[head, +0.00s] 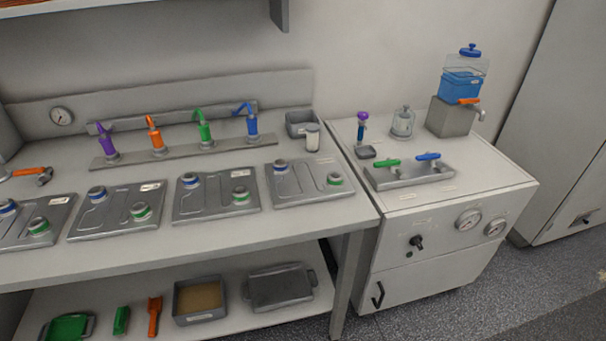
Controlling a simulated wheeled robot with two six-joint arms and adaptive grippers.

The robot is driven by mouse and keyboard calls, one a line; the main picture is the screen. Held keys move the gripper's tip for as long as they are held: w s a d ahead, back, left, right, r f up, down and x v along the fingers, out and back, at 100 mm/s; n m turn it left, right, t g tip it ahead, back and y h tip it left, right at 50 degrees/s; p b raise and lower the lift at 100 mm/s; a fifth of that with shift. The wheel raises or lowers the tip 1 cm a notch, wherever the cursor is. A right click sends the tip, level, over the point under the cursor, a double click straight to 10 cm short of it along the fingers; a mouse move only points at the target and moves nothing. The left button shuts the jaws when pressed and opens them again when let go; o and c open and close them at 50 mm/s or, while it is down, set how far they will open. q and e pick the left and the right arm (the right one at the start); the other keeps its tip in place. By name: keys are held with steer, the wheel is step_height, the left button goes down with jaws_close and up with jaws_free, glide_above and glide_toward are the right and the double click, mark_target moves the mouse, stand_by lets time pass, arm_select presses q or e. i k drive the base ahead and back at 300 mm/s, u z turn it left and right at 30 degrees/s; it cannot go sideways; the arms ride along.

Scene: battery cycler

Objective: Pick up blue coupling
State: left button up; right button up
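A blue coupling (251,122) stands upright at the right end of a grey rack strip (180,150) at the back of the bench. Its top is bent over, and its grey base sits on the strip. Green (203,131), orange (155,137) and purple (107,144) ones of similar shape stand to its left in the same row. Nothing hides the blue one. Neither of my grippers shows in the head view.
Several grey plates with blue- and green-ringed ports, such as this one (288,192), lie in front of the rack. A grey bin (299,121) and white jar (313,139) stand right of it. A cabinet (425,250) stands right, bearing a blue-handled valve (428,156) and a water dispenser (463,88).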

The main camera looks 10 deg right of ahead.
mark_target(251, 120)
steer(key=z, duration=1.15)
steer(key=i, duration=0.95)
steer(key=u, duration=1.2)
